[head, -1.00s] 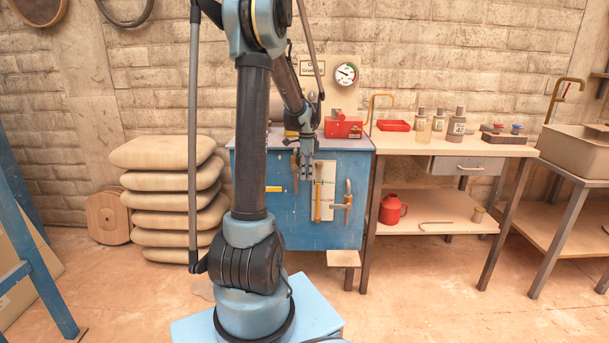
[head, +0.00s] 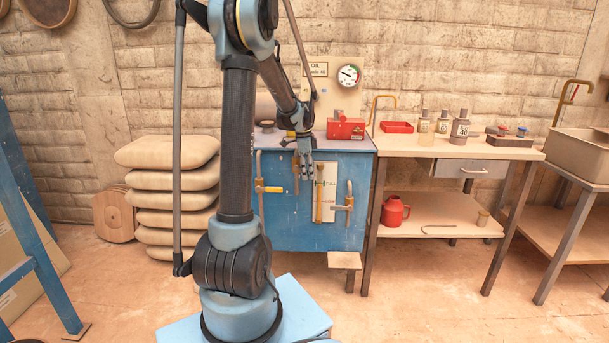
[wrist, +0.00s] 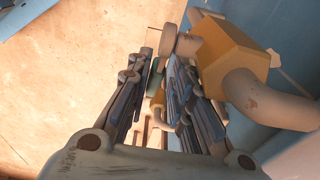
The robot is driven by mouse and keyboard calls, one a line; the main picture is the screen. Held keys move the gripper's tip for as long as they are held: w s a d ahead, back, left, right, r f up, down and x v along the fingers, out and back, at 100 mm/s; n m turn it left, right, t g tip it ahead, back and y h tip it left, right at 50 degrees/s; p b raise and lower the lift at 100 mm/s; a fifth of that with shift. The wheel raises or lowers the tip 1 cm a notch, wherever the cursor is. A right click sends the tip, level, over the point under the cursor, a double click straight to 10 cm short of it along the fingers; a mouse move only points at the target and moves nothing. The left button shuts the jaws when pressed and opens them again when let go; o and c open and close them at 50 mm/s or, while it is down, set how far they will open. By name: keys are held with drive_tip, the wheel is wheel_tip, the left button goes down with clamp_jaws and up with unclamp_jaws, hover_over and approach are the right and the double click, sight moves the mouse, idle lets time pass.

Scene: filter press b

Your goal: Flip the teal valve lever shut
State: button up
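In the wrist view, a brass hexagonal valve body (wrist: 235,62) on a grey pipe sits close at the right, with a round grey end at its left. A small dull teal piece (wrist: 155,83), which looks like part of the valve lever, shows in the gap between my fingers. My gripper (wrist: 160,95) is open, with one finger on each side of that gap. I cannot tell if either finger touches the teal piece. In the head view, my gripper (head: 306,172) points down in front of the blue cabinet (head: 290,225). The lever cannot be made out there.
A brass sight tube (head: 319,200) is just right of my gripper. A pipe valve (head: 345,205) is farther right, and a yellow-handled valve (head: 270,189) is at the left. A red box (head: 346,129) stands on top. A workbench (head: 450,150) adjoins the cabinet.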

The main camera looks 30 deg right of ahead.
drive_tip(key=shift+s+a, duration=0.1)
drive_tip(key=shift+s, duration=0.05)
drive_tip(key=shift+r, duration=0.15)
wheel_tip(320, 180, up, 12)
drive_tip(key=w+a, duration=0.1)
drive_tip(key=shift+f, duration=0.25)
drive_tip(key=shift+a, duration=0.1)
idle(0.3)
wheel_tip(320, 180, up, 6)
drive_tip(key=s+d+f+y, duration=0.1)
drive_tip(key=s+d, duration=0.1)
drive_tip(key=shift+t, duration=0.4)
wheel_tip(320, 180, down, 17)
drive_tip(key=shift+d+r, duration=0.15)
drive_tip(key=shift+r, duration=0.05)
clamp_jaws()
